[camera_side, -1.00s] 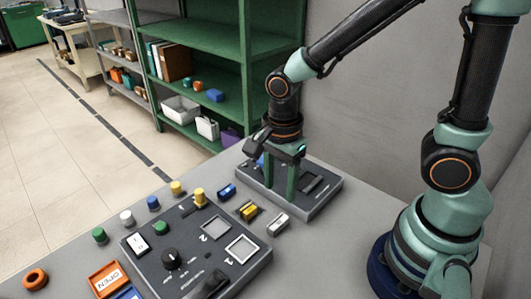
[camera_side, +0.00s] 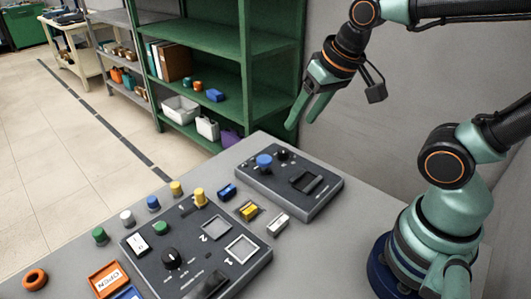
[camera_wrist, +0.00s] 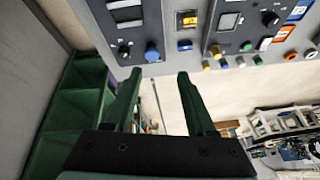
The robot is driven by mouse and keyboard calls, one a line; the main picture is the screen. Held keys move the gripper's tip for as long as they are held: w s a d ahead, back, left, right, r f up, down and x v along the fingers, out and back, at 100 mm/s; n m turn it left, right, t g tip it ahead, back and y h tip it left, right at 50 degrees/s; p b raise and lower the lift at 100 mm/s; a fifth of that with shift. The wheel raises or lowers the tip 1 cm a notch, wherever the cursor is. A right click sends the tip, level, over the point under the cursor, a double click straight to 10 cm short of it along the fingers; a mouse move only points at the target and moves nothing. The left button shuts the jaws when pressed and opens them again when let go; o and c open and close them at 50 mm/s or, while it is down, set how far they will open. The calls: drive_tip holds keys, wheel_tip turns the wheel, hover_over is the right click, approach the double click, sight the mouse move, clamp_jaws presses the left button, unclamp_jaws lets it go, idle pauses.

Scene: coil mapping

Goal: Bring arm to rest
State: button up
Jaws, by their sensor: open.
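My gripper (camera_side: 306,112) is raised in the air above the back of the table, in front of the green shelf. Its green fingers are apart with nothing between them; they also show in the wrist view (camera_wrist: 160,80). A dark grey panel (camera_side: 318,203) with a blue knob (camera_side: 264,162), a small black knob (camera_side: 282,154) and a black rocker (camera_side: 306,181) lies on the table below the gripper, not touched by it. In the wrist view the blue knob (camera_wrist: 152,52) is just beyond the fingertips.
A larger control panel (camera_side: 190,222) with a black dial stands at the front. Small coloured pieces, such as a yellow one (camera_side: 249,211) and a white one (camera_side: 278,223), lie around it. A green shelf (camera_side: 225,40) stands behind the table. A grey wall (camera_side: 420,75) is at the right.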

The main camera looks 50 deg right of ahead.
drive_tip(key=shift+s+d+r+n+t, duration=0.15)
drive_tip(key=shift+d+r+n, duration=0.15)
drive_tip(key=shift+n, duration=0.3)
drive_tip(key=shift+s+d+r+n+t, duration=0.1)
drive_tip(key=shift+d+r+n+t, duration=0.1)
drive_tip(key=shift+r+n, duration=0.3)
drive_tip(key=shift+f, duration=0.15)
idle(0.4)
